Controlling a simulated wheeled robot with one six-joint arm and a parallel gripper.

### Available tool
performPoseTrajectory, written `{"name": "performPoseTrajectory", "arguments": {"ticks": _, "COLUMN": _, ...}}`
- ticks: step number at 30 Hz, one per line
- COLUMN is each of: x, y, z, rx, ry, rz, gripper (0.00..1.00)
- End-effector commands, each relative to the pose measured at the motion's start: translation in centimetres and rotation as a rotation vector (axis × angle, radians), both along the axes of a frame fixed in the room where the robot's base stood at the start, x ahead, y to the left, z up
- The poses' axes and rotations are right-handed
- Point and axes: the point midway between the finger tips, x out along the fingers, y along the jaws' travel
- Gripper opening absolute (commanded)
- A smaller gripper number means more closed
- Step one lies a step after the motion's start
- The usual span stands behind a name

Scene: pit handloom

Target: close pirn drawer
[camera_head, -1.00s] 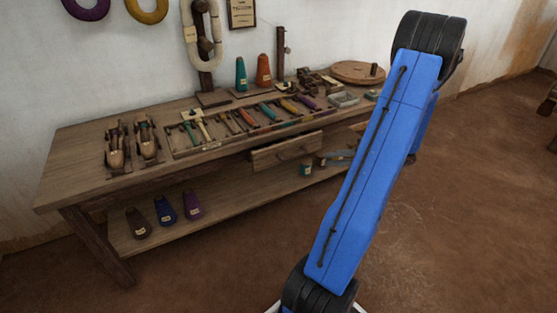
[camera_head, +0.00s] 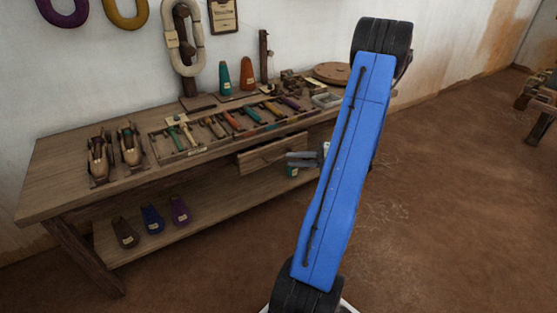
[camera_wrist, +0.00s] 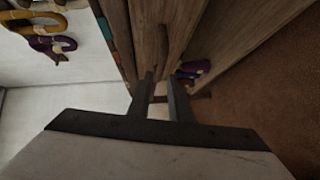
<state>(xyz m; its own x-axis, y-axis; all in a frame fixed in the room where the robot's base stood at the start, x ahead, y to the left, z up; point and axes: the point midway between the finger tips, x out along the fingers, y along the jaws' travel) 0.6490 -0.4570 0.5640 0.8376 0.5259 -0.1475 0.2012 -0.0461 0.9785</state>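The pirn drawer (camera_head: 272,156) is a wooden drawer under the bench top, with a handle on its front. Its front stands out from the bench, so it looks partly open. My gripper's grey fingers show beside its right end in the head view (camera_head: 303,159), partly hidden by my blue arm. In the wrist view my gripper (camera_wrist: 161,77) has its two fingers apart with a gap between them and nothing held. A wooden front with a dark handle (camera_wrist: 163,42) lies just ahead of the fingertips; I cannot tell if they touch it.
The bench top (camera_head: 70,170) carries shuttles (camera_head: 130,145), a tray of coloured pirns (camera_head: 225,125), cones (camera_head: 247,75) and a round wooden disc (camera_head: 332,72). Several dark cones (camera_head: 152,218) stand on the lower shelf. Open brown floor (camera_head: 440,200) lies to the right.

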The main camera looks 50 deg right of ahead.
Motion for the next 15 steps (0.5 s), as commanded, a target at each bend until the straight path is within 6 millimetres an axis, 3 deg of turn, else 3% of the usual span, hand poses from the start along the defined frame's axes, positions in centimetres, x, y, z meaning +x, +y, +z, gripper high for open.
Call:
{"name": "performPoseTrajectory", "arguments": {"ticks": 9, "x": 4.2, "y": 2.7, "z": -0.8, "rx": 0.000, "ry": 0.000, "rz": 0.002, "gripper": 0.18}}
{"name": "performPoseTrajectory", "arguments": {"ticks": 15, "x": 5.5, "y": 3.5, "z": -1.0, "rx": 0.000, "ry": 0.000, "rz": 0.001, "gripper": 0.18}}
